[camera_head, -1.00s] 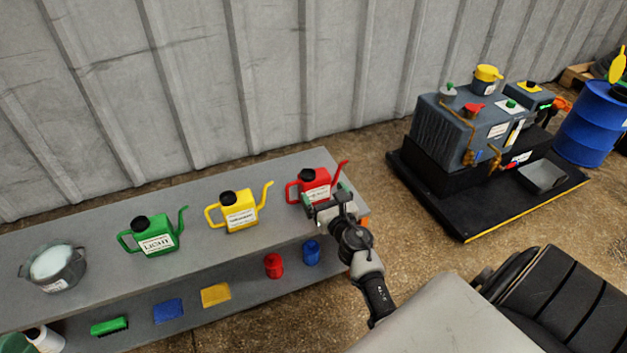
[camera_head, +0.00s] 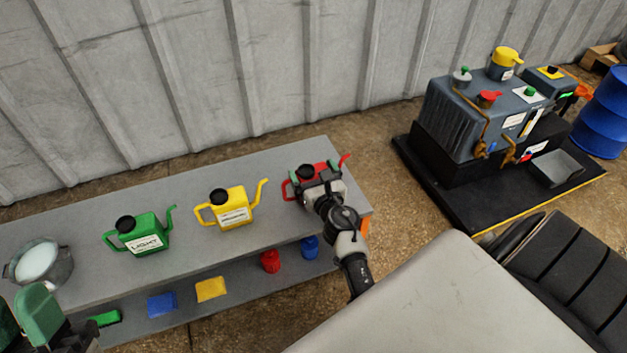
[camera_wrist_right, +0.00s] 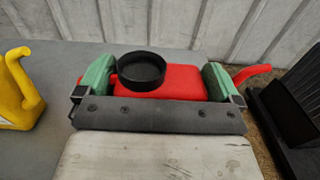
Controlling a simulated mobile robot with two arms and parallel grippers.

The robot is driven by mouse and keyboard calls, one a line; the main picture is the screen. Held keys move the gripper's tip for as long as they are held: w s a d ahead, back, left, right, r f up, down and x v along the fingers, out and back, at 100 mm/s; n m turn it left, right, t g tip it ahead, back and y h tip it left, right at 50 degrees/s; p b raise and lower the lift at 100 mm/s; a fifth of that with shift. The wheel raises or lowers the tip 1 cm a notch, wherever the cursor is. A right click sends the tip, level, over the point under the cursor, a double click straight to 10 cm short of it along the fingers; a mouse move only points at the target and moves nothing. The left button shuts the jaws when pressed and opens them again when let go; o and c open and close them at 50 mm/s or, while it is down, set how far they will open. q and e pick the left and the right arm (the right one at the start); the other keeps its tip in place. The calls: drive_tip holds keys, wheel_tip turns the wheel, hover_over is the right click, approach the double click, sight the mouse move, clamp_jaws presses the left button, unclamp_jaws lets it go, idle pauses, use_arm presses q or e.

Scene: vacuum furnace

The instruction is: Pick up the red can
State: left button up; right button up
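The red can (camera_head: 318,170), with a black cap and a spout to the right, stands on the grey shelf's right end. My right gripper (camera_head: 312,183) is at it; the gripper hides much of its front. In the right wrist view the can's red body (camera_wrist_right: 175,82) lies between the green finger pads of my right gripper (camera_wrist_right: 158,85). The pads are wide apart, one on each side; I cannot tell if they touch it. My left gripper (camera_head: 24,318) is at the lower left corner, partly cut off, its green pads apart and nothing seen between them.
A yellow can (camera_head: 232,209) and a green can (camera_head: 146,237) stand left along the grey shelf (camera_head: 90,213), with a metal bucket (camera_head: 58,268) at the far left. Small coloured items lie on the lower shelf. A machine (camera_head: 470,120) on a black base stands right.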

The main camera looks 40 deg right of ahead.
drive_tip(key=c, duration=0.6)
